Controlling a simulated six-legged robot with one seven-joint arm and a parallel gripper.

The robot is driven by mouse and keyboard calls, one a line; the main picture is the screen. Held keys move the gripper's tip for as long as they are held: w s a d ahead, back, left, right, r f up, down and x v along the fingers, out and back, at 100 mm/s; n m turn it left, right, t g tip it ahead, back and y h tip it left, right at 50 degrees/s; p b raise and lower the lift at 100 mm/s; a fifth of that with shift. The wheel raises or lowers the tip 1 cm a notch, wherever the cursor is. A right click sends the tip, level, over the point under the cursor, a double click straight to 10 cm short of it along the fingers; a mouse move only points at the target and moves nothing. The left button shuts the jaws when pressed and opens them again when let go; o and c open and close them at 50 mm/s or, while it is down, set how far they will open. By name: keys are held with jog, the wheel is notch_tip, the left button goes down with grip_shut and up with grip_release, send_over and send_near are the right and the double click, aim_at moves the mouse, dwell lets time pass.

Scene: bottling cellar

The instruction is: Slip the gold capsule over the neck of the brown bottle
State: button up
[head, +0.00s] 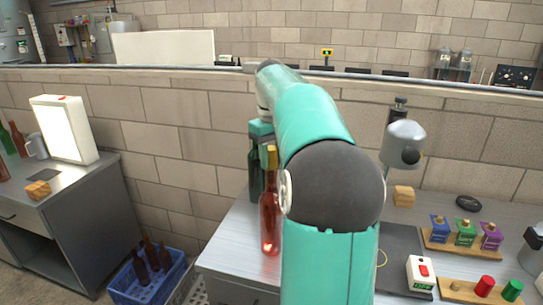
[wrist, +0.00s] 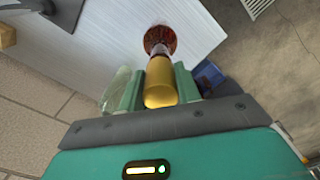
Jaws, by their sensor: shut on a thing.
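The brown bottle (head: 270,220) stands upright near the left edge of the right-hand bench. In the wrist view its body (wrist: 161,36) shows beyond the capsule. The gold capsule (head: 269,158) is at the top of the bottle's neck, in line with it. In the wrist view the capsule (wrist: 160,82) sits between the two green fingers of my gripper (wrist: 159,72), which is shut on it. The capsule's lower end meets the neck; I cannot tell how far it covers it. My arm hides part of the bench in the head view.
A green bottle (head: 255,172) stands just behind the brown one, close to my gripper. A grey-headed device (head: 404,143) and racks of small coloured items (head: 465,240) are at the right. A blue crate (head: 150,280) with bottles is on the floor.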

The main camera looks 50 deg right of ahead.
aim_at(272, 172)
jog(key=shift+f, duration=2.4)
dwell(1.2)
jog(key=o, duration=0.7)
jog(key=shift+c, duration=0.2)
notch_tip(272, 172, up, 14)
jog(key=shift+f, duration=0.1)
jog(key=shift+a, duration=0.1)
dwell(0.4)
